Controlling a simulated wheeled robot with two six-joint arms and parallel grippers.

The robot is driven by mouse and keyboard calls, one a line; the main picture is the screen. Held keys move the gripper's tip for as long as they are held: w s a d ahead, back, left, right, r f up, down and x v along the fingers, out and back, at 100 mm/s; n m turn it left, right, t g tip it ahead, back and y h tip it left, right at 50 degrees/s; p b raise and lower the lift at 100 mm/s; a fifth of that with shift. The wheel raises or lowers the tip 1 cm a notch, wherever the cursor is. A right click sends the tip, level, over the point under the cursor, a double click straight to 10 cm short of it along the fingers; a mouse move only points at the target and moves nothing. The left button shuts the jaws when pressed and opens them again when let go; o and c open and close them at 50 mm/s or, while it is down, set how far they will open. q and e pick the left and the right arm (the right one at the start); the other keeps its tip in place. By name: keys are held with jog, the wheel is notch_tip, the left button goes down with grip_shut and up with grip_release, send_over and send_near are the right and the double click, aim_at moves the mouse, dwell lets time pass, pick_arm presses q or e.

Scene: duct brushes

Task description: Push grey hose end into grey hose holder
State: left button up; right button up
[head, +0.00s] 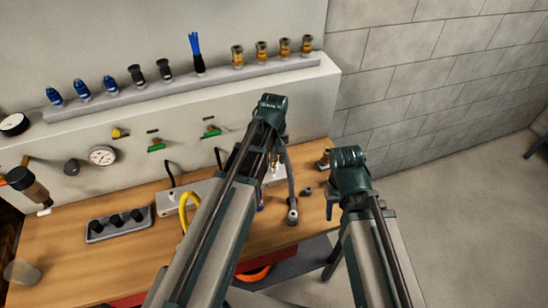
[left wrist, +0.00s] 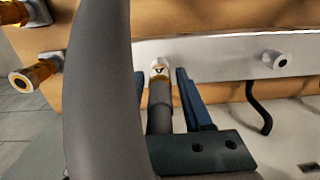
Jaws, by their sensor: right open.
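The grey hose (head: 291,185) rises from a round fitting on the bench and bends up toward my left gripper. It fills the left foreground of the left wrist view (left wrist: 98,90). The grey hose end (left wrist: 160,105) lies between the two dark blue fingers of my left gripper (left wrist: 166,85), which look closed on it. Its tip lines up with a pale holder (left wrist: 159,66) on the white bar and seems to meet it; depth of insertion is unclear. My right gripper (head: 331,208) is open and empty, partly hidden.
The yellow hose (head: 184,212) curves beside my left arm. A tray with black knobs (head: 118,224) lies on the bench (head: 70,257). A shelf (head: 200,86) behind holds brushes and brass fittings. Another pale holder (left wrist: 276,59) and a black cable (left wrist: 258,108) are on the right.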

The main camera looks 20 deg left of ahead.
aim_at(274, 150)
pick_arm(q)
grip_shut()
dwell(1.3)
jog(key=shift+r+p, duration=3.05)
pick_arm(e)
jog(key=shift+r, duration=3)
pick_arm(q)
jog(key=shift+f, duration=0.1)
